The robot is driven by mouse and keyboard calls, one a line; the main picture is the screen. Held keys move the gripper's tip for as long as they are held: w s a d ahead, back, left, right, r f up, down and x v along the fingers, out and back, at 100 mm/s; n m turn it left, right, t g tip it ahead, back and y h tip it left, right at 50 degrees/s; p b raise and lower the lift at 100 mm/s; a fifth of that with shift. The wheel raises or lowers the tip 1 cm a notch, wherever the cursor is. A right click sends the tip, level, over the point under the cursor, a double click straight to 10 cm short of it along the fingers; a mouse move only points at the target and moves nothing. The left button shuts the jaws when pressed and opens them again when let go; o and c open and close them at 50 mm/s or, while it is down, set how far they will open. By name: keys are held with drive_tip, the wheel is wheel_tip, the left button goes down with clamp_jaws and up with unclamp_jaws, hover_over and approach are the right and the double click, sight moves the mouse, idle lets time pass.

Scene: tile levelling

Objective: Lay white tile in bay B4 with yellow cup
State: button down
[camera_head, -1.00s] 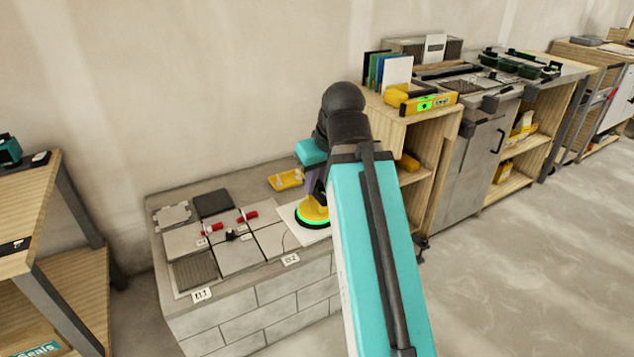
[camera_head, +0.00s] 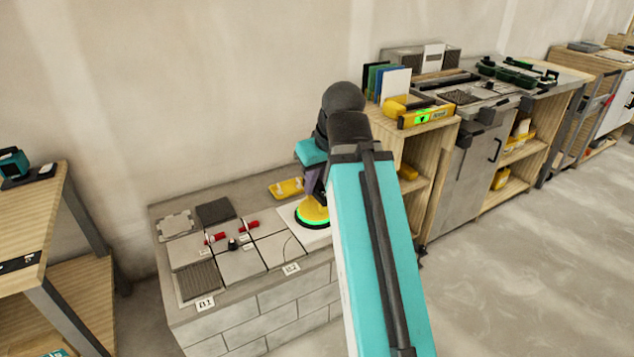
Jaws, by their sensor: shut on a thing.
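My gripper (camera_head: 312,184) is shut on the yellow cup (camera_head: 314,209), a suction cup with a lit green ring at its base. The cup is upright on the white tile (camera_head: 287,214), and my arm hides the tile's right side. The tile is at the right end of the tile field on a grey block bench (camera_head: 265,309). I cannot tell whether it touches the surface below. Several grey tiles (camera_head: 240,265) lie to its left, with red-handled pieces (camera_head: 249,225) and a small black knob (camera_head: 232,243) at their joints. No bay label B4 is readable.
A yellow tray-like object (camera_head: 286,188) lies behind the cup. A dark square (camera_head: 215,211) and a light notched plate (camera_head: 175,224) lie at the back left. A wooden table (camera_head: 30,210) stands left. A yellow level (camera_head: 427,116) rests on the shelf unit right of my arm.

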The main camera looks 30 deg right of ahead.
wheel_tip(320, 180, up, 16)
drive_tip(key=p, duration=1.4)
drive_tip(key=shift+p, duration=0.4)
idle(0.7)
drive_tip(key=shift+f, duration=0.1)
drive_tip(key=d+p, duration=0.3)
drive_tip(key=d, duration=1.9)
drive_tip(key=shift+w+d, duration=0.4)
idle(2.4)
